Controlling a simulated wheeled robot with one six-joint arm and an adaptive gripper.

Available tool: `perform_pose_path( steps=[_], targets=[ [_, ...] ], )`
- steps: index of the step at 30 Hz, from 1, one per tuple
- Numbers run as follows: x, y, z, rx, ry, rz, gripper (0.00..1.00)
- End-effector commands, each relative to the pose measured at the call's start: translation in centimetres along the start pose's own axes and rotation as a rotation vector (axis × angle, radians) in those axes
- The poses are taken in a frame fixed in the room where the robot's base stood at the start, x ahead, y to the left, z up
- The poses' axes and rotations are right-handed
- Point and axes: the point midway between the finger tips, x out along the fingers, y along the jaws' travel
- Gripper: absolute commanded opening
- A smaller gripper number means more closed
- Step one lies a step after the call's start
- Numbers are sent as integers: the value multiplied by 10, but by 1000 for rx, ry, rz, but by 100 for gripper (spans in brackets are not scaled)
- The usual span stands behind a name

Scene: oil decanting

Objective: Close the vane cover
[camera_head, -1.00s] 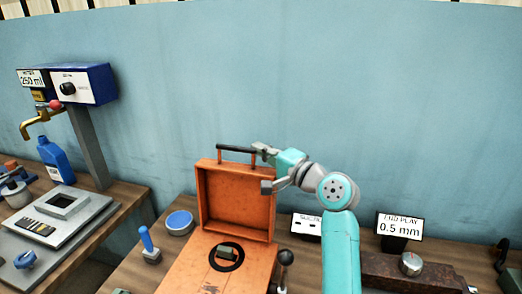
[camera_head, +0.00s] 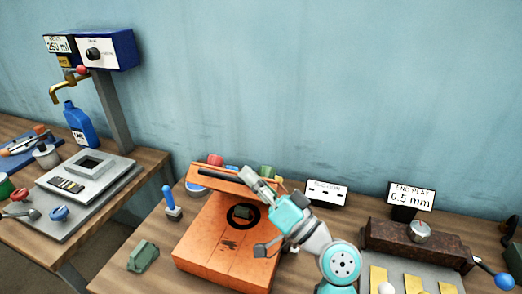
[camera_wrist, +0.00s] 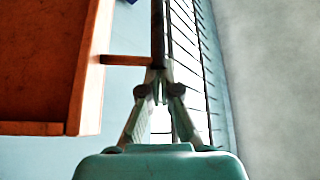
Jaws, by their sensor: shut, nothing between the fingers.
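The vane cover is an orange lid (camera_head: 232,186) with a dark bar handle (camera_head: 222,178), hinged at the back of an orange box (camera_head: 222,262). The lid is tilted forward over the rear of the box, part-way down. The box top still shows a dark ring with a small block (camera_head: 242,212). My gripper (camera_head: 252,180) is at the right end of the handle. In the wrist view its fingers (camera_wrist: 158,78) are shut at the dark handle bar (camera_wrist: 157,25), and the lid (camera_wrist: 45,60) is at left. Whether they touch the bar is unclear.
An end-play sign (camera_head: 411,198) and a brown block (camera_head: 415,243) stand at right. Red (camera_head: 215,160) and green (camera_head: 268,171) items are behind the lid.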

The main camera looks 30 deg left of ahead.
Motion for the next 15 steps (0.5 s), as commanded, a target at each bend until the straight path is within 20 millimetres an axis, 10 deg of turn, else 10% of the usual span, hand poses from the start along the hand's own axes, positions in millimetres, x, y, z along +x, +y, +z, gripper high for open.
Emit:
perform_pose_path(
  steps=[15],
  targets=[
    [-52, -14, 90, -85, -3, -49, 0]
  ],
)
